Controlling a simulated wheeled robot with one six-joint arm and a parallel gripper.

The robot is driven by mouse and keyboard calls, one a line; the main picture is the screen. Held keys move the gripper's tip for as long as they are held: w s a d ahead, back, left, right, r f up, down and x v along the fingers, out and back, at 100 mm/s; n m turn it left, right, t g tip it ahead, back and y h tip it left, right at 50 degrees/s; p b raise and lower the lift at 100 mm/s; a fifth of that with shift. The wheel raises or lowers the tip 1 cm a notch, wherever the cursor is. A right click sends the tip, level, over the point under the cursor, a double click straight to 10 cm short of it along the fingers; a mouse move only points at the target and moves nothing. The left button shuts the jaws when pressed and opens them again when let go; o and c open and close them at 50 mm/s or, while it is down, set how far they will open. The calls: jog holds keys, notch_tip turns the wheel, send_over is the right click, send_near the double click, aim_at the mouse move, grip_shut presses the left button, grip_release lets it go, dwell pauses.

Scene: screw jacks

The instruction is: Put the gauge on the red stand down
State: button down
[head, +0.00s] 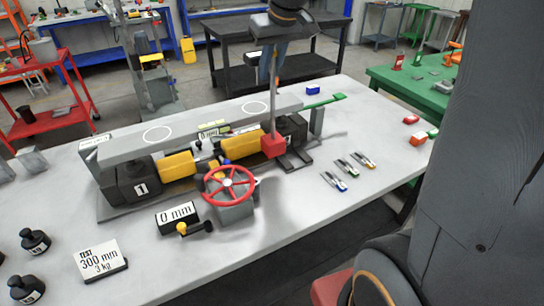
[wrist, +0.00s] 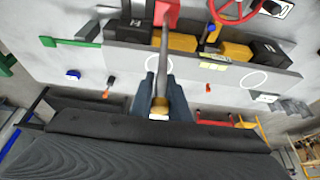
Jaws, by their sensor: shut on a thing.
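My gripper (head: 268,68) is above the far right part of the jack bench, shut on the upright grey rod of the gauge. The rod (head: 273,108) runs down to a red block-shaped stand (head: 273,146) in front of the grey beam, near its right end. In the wrist view the rod (wrist: 160,58) passes between my fingers (wrist: 160,92), with the red stand (wrist: 167,13) at its far end. A small dark box with a pale face (head: 253,55) shows beside my fingers. I cannot tell whether the red stand touches anything beneath it.
The jack rig has a grey beam (head: 185,133), yellow cylinders (head: 177,165), a red handwheel (head: 229,186) and a "0 mm" display (head: 178,217). A "300 mm 3 kg" card (head: 100,260) and weights (head: 35,241) stand front left.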

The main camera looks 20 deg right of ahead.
aim_at(271, 98)
jog(key=shift+w+r, duration=0.1)
jog(key=shift+r, duration=0.1)
notch_tip(271, 98, down, 10)
jog(key=p, duration=0.2)
dwell(0.5)
jog(key=shift+f, duration=0.2)
jog(key=c, duration=1.7)
grip_release()
jog(key=shift+f, duration=0.1)
jog(key=a+b+v, duration=0.1)
jog(key=b+v, duration=0.2)
jog(key=v, duration=0.9)
jog(key=s+f+g, duration=0.1)
jog(key=s+f, duration=0.4)
jog(key=s+f+m+g, duration=0.1)
jog(key=s+f, duration=0.5)
jog(key=s+f+m+g+h, duration=0.1)
jog(key=s+f, duration=0.5)
jog(key=shift+s+a+f, duration=0.2)
